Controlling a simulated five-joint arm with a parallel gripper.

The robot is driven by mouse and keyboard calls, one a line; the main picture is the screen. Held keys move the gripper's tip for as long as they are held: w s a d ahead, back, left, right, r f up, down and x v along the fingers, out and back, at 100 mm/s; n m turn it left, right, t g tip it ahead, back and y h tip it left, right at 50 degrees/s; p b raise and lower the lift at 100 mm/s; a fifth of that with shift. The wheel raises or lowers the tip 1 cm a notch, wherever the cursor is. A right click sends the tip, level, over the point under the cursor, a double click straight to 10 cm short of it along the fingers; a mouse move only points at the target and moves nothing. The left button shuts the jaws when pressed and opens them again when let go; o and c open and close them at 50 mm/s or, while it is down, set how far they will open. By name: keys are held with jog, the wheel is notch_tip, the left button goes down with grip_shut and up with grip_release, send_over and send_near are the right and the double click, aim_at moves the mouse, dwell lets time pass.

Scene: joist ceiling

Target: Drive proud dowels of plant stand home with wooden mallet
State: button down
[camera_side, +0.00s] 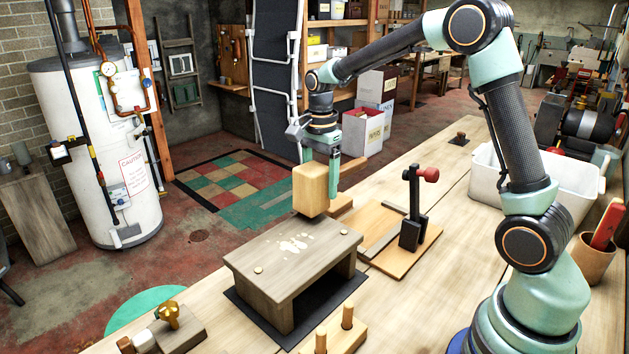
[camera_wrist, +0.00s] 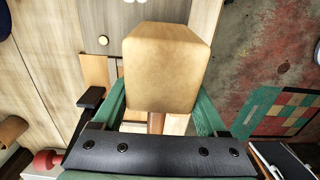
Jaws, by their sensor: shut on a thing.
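My gripper (camera_side: 333,158) is shut on the handle of the wooden mallet (camera_side: 311,189). The mallet's blocky tan head hangs above the far edge of the plant stand (camera_side: 280,285), apart from its top. In the wrist view the mallet head (camera_wrist: 165,68) fills the upper middle, its brown handle running down between the green fingers of my gripper (camera_wrist: 156,118). The stand is a grey-brown low bench. One pale round dowel end (camera_side: 258,269) shows near its left corner, another (camera_side: 343,232) near the right. How far they stand up is hard to tell. Pale blotches lie between them.
A black mat (camera_side: 238,303) lies under the stand. A clamp with a red knob (camera_side: 428,175) stands on a board to the right. A block with two upright pegs (camera_side: 335,334) is in front, a brass-knobbed tool (camera_side: 168,317) at left, a white bin (camera_side: 575,203) at right.

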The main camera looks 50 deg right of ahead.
aim_at(320, 164)
jog(key=shift+r, duration=0.15)
jog(key=shift+r, duration=1.95)
jog(key=shift+d, duration=0.15)
